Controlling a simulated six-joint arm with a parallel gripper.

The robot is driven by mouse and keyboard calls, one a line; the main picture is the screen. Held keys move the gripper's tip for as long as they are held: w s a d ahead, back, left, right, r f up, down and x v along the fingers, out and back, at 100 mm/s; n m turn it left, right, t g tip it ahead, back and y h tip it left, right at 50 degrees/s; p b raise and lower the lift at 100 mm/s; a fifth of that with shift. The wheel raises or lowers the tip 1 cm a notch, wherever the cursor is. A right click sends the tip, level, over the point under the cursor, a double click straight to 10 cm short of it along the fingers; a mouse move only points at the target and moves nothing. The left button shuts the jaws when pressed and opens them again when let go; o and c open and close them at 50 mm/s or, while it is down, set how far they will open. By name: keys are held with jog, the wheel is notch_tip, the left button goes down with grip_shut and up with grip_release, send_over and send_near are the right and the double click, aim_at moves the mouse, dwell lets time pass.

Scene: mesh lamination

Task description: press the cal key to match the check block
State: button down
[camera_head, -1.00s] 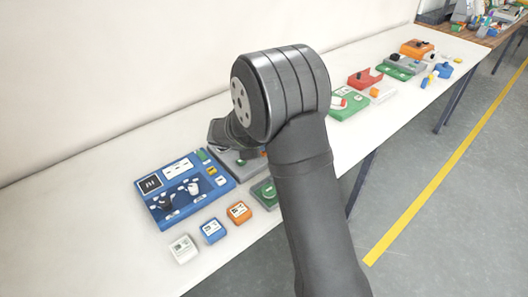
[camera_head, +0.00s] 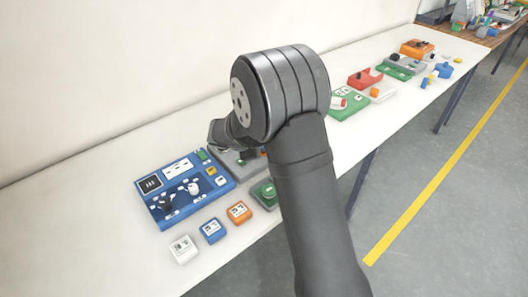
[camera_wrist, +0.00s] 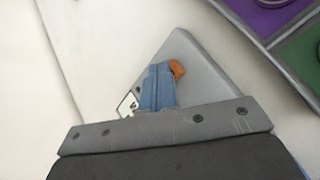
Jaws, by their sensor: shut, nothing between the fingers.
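My gripper (camera_wrist: 157,90) is shut, with its blue-grey fingers together and nothing between them. In the wrist view it is over a grey board (camera_wrist: 200,72), close to an orange part (camera_wrist: 178,68) and a white label (camera_wrist: 129,104). I cannot tell whether the fingertips touch anything. In the head view the grey board (camera_head: 228,164) is partly hidden by my arm. White (camera_head: 182,249), blue (camera_head: 212,230) and orange (camera_head: 239,212) blocks sit in front. I cannot tell which parts are the cal key and check block.
Further right along the white table are another green board (camera_head: 350,106), a red part (camera_head: 366,78) and an orange box (camera_head: 417,47). The table (camera_head: 90,180) is clear at the left. Its front edge drops to the floor.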

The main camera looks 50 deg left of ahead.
jog(key=shift+r, duration=0.65)
jog(key=shift+r, duration=2.5)
jog(key=shift+f, duration=0.1)
jog(key=shift+r, duration=2)
